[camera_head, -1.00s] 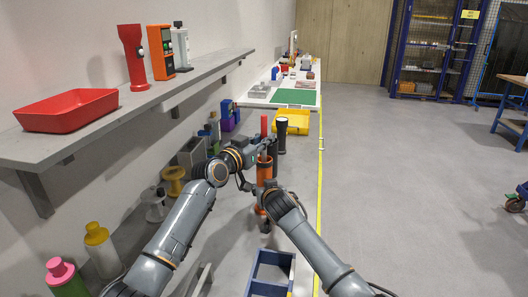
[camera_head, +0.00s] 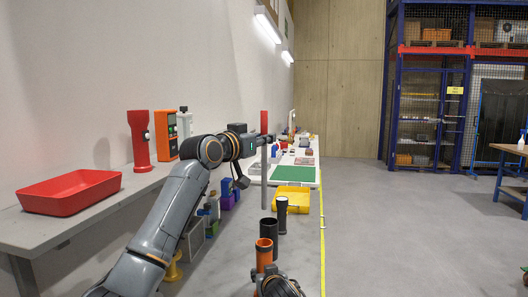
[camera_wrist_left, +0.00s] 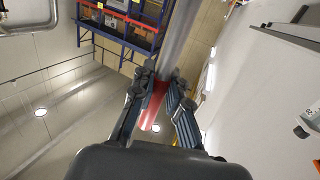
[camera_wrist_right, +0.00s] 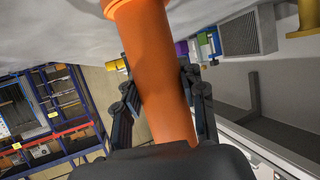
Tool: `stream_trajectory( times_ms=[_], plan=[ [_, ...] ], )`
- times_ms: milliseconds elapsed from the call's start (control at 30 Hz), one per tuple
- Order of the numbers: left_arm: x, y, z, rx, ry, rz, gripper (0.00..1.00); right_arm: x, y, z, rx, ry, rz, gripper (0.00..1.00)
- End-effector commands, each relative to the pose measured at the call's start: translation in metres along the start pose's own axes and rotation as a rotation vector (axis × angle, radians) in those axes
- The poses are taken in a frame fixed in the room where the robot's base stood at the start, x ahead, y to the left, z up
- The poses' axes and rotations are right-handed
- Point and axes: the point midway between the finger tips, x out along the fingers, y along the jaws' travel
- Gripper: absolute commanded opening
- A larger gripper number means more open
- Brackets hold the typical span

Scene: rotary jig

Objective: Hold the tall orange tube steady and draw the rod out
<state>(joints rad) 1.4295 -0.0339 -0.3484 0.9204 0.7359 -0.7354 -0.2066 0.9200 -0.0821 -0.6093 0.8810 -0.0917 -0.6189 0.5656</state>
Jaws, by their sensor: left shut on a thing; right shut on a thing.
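My left gripper (camera_head: 265,138) is shut on the red grip (camera_head: 264,122) of the rod and holds it high. The grey shaft (camera_head: 264,175) hangs upright below it; its lower end appears above the tube's mouth. The left wrist view shows the fingers closed on the red grip (camera_wrist_left: 154,105) with the shaft (camera_wrist_left: 180,40) beyond. The tall orange tube (camera_head: 264,252) stands upright with its dark mouth visible. My right gripper (camera_head: 274,288) is low at the tube; in the right wrist view its fingers are closed around the orange tube (camera_wrist_right: 155,75).
A black tube (camera_head: 268,228) stands right behind the orange one, with a black torch (camera_head: 282,214) beside it. A yellow bin (camera_head: 294,199) and green mat (camera_head: 294,174) lie farther back. A shelf at left bears a red tray (camera_head: 68,192) and a red torch (camera_head: 138,140).

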Motion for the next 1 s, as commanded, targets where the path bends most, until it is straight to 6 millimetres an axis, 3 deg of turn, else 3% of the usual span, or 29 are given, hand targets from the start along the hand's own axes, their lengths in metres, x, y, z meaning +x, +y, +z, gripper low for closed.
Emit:
stream_trajectory(
  times_ms=[233,267,400,767,1000],
  plan=[
    [0.0,0.0,-0.001,0.0,0.0,0.0,0.0,0.0,0.0,0.001,0.0,-0.002,0.001,0.07],
    [0.0,0.0,-0.001,0.0,0.0,0.0,0.0,0.0,0.0,0.001,0.0,-0.002,0.001,0.42],
    [0.0,0.0,-0.001,0.0,0.0,0.0,0.0,0.0,0.0,0.001,0.0,-0.002,0.0,0.67],
    [0.0,0.0,-0.001,0.001,0.0,0.0,0.0,-0.001,0.0,0.0,0.0,0.0,0.0,0.67],
    [0.0,0.0,-0.001,0.001,0.0,0.0,0.0,-0.02,0.0,0.001,0.002,0.0,-0.001,0.67]
  ],
)
